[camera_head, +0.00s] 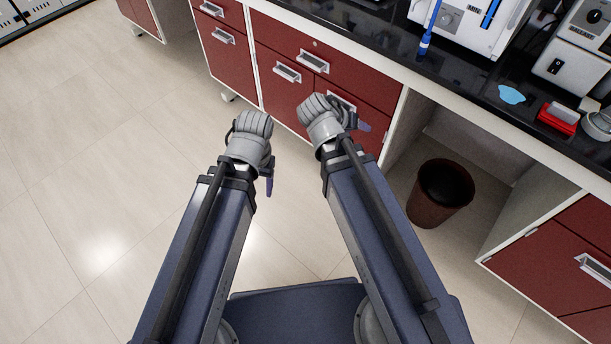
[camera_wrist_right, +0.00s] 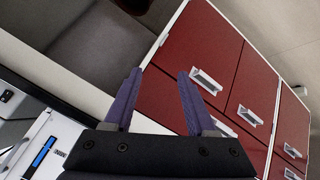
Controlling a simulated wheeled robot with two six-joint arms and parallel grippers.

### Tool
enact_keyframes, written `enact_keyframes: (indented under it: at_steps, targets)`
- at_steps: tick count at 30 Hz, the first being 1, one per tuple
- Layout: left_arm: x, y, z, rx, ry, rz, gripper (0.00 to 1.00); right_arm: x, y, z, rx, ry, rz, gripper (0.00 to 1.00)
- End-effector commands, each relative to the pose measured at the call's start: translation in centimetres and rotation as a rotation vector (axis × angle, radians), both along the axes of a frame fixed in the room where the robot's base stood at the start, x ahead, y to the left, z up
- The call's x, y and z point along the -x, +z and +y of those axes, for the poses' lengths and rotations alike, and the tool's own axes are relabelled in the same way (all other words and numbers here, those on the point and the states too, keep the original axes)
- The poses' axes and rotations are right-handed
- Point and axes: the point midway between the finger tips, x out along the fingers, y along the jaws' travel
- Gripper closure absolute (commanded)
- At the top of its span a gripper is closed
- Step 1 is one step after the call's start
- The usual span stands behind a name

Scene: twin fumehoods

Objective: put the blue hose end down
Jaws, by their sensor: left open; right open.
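The blue hose (camera_head: 433,22) runs down in front of a white machine at the top of the head view. Its blue end (camera_head: 424,44) is at the black bench top, apart from both grippers. My left gripper (camera_head: 268,184) is over the floor, in front of the red drawers, with only a purple finger showing below the wrist. My right gripper (camera_head: 364,126) is in front of the red cabinet, mostly hidden by its wrist. In the right wrist view my right gripper (camera_wrist_right: 159,98) has its two purple fingers spread with nothing between them.
The black bench top (camera_head: 470,88) runs above the red drawers (camera_head: 330,68). It carries the white machine (camera_head: 465,22), a light blue patch (camera_head: 511,94) and a red box (camera_head: 558,118). A brown bin (camera_head: 440,194) stands under the bench. The floor at left is clear.

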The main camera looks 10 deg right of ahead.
Motion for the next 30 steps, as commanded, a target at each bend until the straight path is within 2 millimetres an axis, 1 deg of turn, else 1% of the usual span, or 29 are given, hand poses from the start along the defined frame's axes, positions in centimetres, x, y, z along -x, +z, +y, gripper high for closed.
enact_keyframes:
  at_steps: [1, 3, 6, 9, 10, 12, 15, 28, 29, 30]
  targets:
    - [0.0, 0.0, 0.0, 0.0, 0.0, 0.0, 0.37, 1.7, -1.6, 2.7, -0.056, 0.079, 0.121, 0.44]
    - [0.0, 0.0, 0.0, 0.0, 0.0, 0.0, 0.37, 4.1, -3.4, 6.2, -0.133, 0.202, 0.286, 0.44]
    - [0.0, 0.0, 0.0, 0.0, 0.0, 0.0, 0.37, 7.2, -4.9, 10.4, -0.232, 0.373, 0.467, 0.44]
    - [0.0, 0.0, 0.0, 0.0, 0.0, 0.0, 0.37, 9.5, -5.5, 13.3, -0.305, 0.508, 0.585, 0.44]
    - [0.0, 0.0, 0.0, 0.0, 0.0, 0.0, 0.37, 10.0, -5.6, 13.9, -0.32, 0.539, 0.608, 0.44]
    - [0.0, 0.0, 0.0, 0.0, 0.0, 0.0, 0.37, 10.8, -5.7, 14.9, -0.346, 0.59, 0.646, 0.44]
    - [0.0, 0.0, 0.0, 0.0, 0.0, 0.0, 0.37, 11.3, -5.7, 15.4, -0.363, 0.623, 0.669, 0.44]
    - [0.0, 0.0, 0.0, 0.0, 0.0, 0.0, 0.37, 11.3, -5.7, 15.4, -0.363, 0.623, 0.669, 0.44]
    - [0.0, 0.0, 0.0, 0.0, 0.0, 0.0, 0.39, 11.3, -5.7, 15.4, -0.363, 0.622, 0.668, 0.46]
    - [0.0, 0.0, 0.0, 0.0, 0.0, 0.0, 0.43, 11.3, -5.7, 15.4, -0.363, 0.623, 0.668, 0.5]
